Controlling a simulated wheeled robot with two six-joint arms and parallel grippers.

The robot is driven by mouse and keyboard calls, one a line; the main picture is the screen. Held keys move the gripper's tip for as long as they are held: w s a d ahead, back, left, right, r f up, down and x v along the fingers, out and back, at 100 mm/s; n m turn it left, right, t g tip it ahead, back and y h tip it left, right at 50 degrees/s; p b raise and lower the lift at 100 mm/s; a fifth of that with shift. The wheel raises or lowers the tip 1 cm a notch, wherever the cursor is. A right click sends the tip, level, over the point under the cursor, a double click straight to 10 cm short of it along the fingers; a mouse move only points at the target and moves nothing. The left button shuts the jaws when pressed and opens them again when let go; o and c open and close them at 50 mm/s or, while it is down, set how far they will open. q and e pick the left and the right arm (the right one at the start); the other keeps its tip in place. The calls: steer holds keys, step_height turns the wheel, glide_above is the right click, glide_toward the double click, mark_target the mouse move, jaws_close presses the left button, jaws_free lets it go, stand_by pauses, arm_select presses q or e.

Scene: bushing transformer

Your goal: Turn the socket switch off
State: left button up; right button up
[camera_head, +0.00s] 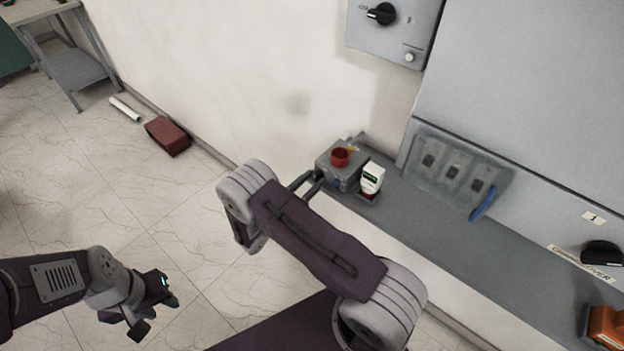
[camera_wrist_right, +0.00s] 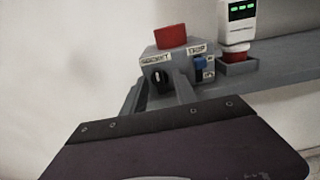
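A grey control box (camera_head: 338,163) stands on the left end of the grey shelf. In the right wrist view the box (camera_wrist_right: 178,55) carries a black rotary knob (camera_wrist_right: 160,81), under a label that seems to read "SOCKET", and a blue switch (camera_wrist_right: 199,66) to its right. My right gripper (camera_wrist_right: 158,94) has its two grey fingers apart, one on each side of the black knob, with gaps visible; contact cannot be told. In the head view the right gripper (camera_head: 306,186) reaches the box's front and hides the knob. My left gripper (camera_head: 153,308) is open and empty over the floor.
A red part (camera_head: 340,157) sits on top of the box. A white device (camera_head: 371,178) with a green display stands close to its right. A wall panel with a black knob (camera_head: 382,14) hangs above. The shelf (camera_head: 440,224) extends right, mostly clear.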

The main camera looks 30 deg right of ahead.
steer(key=shift+w+f, duration=0.1)
steer(key=shift+w, duration=0.1)
jaws_close()
steer(key=shift+n, duration=0.3)
steer(key=n, duration=0.4)
steer(key=shift+p, duration=0.3)
steer(key=n, duration=0.4)
steer(key=shift+w+n, duration=0.1)
steer(key=shift+n, duration=0.3)
steer(key=n+p, duration=0.1)
steer(key=n, duration=0.3)
steer(key=shift+f+n, duration=0.1)
steer(key=shift+n, duration=0.2)
steer(key=shift+f+n, duration=0.1)
steer(key=shift+n, duration=2.1)
